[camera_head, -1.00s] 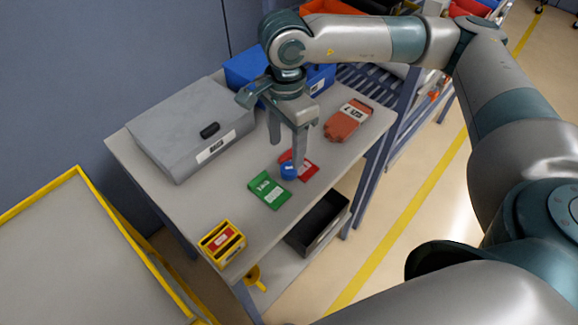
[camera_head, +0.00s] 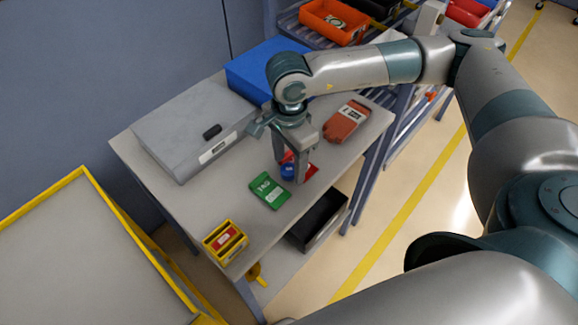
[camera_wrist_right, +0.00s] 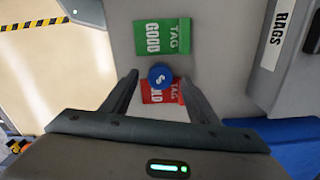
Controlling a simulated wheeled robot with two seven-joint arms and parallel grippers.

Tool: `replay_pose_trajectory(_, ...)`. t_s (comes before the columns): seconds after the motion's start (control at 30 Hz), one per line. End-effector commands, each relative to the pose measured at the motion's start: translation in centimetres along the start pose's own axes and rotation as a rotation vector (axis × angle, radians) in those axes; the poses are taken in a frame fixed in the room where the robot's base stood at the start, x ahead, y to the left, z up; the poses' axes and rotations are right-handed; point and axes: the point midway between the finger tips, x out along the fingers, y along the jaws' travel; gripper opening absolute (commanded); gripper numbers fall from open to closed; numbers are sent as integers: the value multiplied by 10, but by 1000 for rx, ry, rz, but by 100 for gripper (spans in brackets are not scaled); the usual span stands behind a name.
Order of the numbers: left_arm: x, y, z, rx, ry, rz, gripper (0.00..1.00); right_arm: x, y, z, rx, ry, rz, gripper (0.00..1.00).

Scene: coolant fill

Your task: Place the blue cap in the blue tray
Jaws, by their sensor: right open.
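The blue cap (camera_head: 288,172) lies on the grey table, on or against the edge of a red tag (camera_head: 311,170). In the right wrist view the cap (camera_wrist_right: 160,76) sits between my fingertips, at the top of the red tag (camera_wrist_right: 162,100). My right gripper (camera_head: 289,174) is open and points down around the cap; its fingers (camera_wrist_right: 157,80) stand apart on both sides, with gaps showing. A blue container (camera_head: 262,66), likely the blue tray, stands at the back of the table; its inside is not visible. My left gripper is not in view.
A green tag (camera_head: 270,191) lies just in front of the cap. A yellow box (camera_head: 225,242) sits at the front corner. A black bin (camera_head: 318,218) is on the lower shelf.

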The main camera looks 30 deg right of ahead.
Motion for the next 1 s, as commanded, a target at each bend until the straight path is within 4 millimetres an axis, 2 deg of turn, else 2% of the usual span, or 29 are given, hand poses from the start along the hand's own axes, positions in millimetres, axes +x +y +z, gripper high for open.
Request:
replay_pose_trajectory(0.17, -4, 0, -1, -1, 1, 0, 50, 10, 1, 0, -1, 0, 0, 54)
replay_pose_trajectory(0.6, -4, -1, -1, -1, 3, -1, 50, 10, 0, 0, -1, 0, -1, 54)
replay_pose_trajectory(0.7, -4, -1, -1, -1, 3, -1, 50, 10, 0, 0, -1, 0, -1, 30)
replay_pose_trajectory(0.8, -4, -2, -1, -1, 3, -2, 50, 10, 0, 0, -1, 0, -1, 10)
replay_pose_trajectory(1.0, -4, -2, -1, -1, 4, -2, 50, 10, 0, 0, -1, 0, -1, 10)
